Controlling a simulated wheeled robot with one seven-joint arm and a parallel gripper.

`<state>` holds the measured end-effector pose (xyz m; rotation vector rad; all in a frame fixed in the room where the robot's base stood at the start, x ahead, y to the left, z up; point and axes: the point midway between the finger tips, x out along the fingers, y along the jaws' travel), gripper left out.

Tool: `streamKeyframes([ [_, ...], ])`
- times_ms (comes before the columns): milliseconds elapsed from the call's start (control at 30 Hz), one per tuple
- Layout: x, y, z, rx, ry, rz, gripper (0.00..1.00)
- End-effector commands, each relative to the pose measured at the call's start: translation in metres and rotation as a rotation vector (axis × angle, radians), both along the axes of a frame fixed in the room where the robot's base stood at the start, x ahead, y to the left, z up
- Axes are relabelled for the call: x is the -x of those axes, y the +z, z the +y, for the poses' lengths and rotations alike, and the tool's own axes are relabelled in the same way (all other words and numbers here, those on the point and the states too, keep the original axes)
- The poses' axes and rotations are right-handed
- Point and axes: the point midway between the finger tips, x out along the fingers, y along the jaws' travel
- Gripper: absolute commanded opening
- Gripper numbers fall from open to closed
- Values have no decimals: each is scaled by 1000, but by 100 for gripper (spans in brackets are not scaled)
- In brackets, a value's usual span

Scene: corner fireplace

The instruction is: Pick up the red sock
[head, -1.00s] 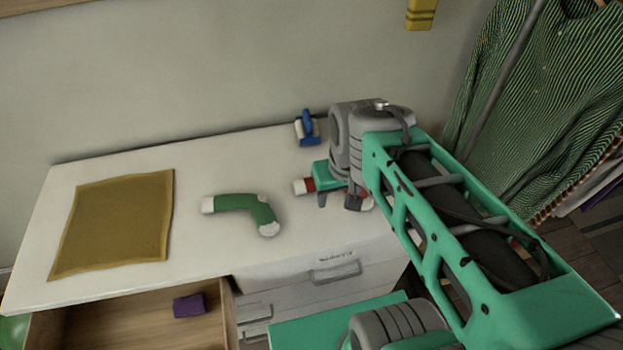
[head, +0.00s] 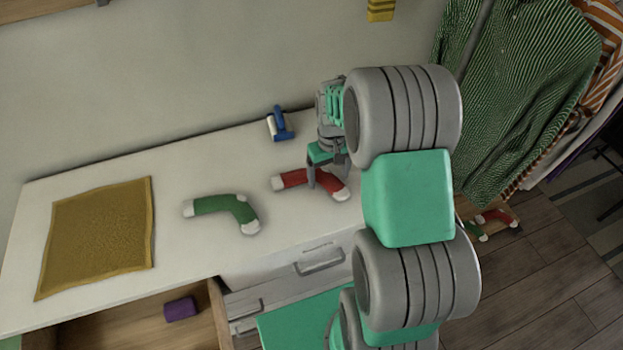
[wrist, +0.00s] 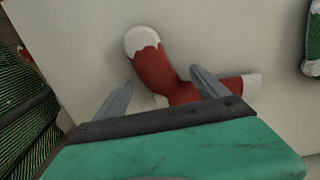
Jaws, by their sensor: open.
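The red sock (head: 296,179) lies on the white dresser top, with white toe, heel and cuff patches. It also shows in the wrist view (wrist: 155,72), bent, with part hidden behind a finger and the gripper body. My gripper (head: 327,183) is over the sock, its fingers pointing down at the middle of it. In the wrist view my gripper (wrist: 160,88) is open, with the sock's bent middle between the spread fingertips. I cannot tell whether the fingers touch the sock.
A green sock (head: 222,209) lies to the left, beside a mustard cloth (head: 97,235). A blue-and-white object (head: 280,125) stands near the wall. An open drawer (head: 120,318) holds a purple item (head: 180,309). Hanging clothes (head: 505,80) are at the right.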

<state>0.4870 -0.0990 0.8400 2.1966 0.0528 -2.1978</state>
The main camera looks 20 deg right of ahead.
Motion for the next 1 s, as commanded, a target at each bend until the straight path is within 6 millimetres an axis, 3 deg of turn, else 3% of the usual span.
streamKeyframes([
  [133,0,0,0,0,0,-1,81],
  [900,0,1,0,0,0,-1,19],
  [1000,0,1,0,0,0,-1,19],
])
